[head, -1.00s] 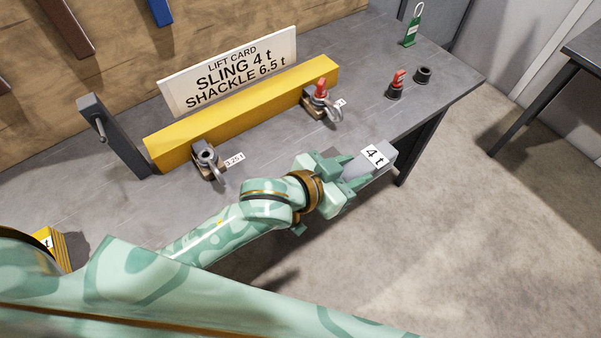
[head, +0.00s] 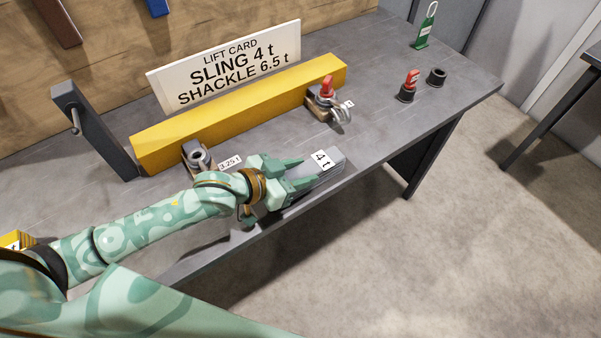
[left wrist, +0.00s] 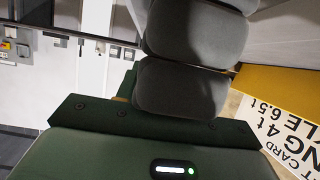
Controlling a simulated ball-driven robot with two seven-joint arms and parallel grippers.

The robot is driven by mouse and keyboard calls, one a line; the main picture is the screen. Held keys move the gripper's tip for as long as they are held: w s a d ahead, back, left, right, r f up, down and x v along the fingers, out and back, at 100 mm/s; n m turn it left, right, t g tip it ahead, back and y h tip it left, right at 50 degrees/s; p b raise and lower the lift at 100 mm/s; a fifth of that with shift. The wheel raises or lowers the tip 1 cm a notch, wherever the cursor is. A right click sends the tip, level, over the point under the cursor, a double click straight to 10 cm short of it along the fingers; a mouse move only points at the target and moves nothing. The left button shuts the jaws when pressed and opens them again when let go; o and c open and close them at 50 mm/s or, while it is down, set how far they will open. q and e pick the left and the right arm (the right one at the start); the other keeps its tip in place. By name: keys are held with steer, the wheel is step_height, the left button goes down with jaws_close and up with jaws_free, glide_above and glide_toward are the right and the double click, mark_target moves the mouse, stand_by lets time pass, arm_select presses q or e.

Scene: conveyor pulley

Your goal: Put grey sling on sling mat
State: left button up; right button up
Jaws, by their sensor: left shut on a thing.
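The grey sling (head: 327,170) is a folded flat bundle with a white "4 t" tag (head: 321,160). My left gripper (head: 303,179) is shut on its left end, near the bench's front edge. A darker flat patch (head: 338,184), which looks like the sling mat, shows at the sling's front right side; the sling and gripper hide most of it. I cannot tell whether the sling touches it or hangs just above. In the left wrist view, rounded dark grey shapes (left wrist: 185,85) fill the middle. My right gripper is not in view.
A yellow beam (head: 240,112) with the lift card (head: 228,68) stands behind the sling. A red-topped piece (head: 408,88), a black ring (head: 437,77) and a green tag (head: 424,32) stand far right.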

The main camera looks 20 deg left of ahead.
arm_select(q)
steer(key=shift+r, duration=0.1)
steer(key=o, duration=1.2)
steer(key=shift+f, duration=0.2)
steer(key=shift+o, duration=0.2)
